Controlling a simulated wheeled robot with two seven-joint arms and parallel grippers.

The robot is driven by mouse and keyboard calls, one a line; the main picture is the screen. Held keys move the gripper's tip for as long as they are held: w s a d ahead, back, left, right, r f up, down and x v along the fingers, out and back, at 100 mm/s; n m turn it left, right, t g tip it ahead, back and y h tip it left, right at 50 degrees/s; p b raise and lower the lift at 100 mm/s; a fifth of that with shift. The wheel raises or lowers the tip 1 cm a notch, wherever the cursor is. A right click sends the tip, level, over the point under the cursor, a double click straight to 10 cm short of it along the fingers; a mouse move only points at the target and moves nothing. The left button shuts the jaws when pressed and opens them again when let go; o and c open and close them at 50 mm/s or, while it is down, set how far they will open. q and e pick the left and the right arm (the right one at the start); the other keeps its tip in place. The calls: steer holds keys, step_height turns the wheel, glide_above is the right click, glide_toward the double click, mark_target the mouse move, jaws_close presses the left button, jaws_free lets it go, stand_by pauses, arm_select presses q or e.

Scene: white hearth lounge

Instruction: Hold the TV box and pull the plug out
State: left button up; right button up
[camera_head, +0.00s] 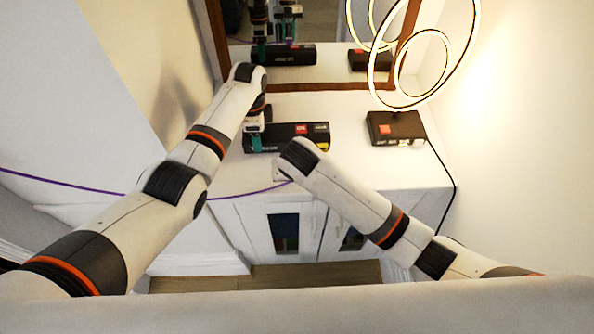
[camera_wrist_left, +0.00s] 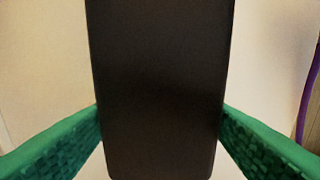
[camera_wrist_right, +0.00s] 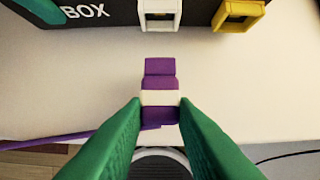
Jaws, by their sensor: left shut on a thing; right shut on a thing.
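The black TV box (camera_head: 290,137) lies on the white cabinet top. My left gripper (camera_head: 254,142) is shut on its left end; in the left wrist view its green fingers press both sides of the dark box (camera_wrist_left: 160,90). My right gripper (camera_wrist_right: 160,125) is shut on a purple and white plug (camera_wrist_right: 160,90). The plug is apart from the box, with a gap of bare cabinet top between it and the white socket (camera_wrist_right: 160,13). A yellow socket (camera_wrist_right: 238,14) sits to the right of the white one. In the head view my right arm hides the plug.
A mirror (camera_head: 310,65) is behind. The purple cable (camera_head: 60,180) runs off to the left. A black cord hangs at the right.

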arm_select(q)
steer(key=o, duration=1.4)
steer(key=shift+r, duration=0.1)
step_height(320, 180, up, 12)
steer(key=shift+f, duration=0.1)
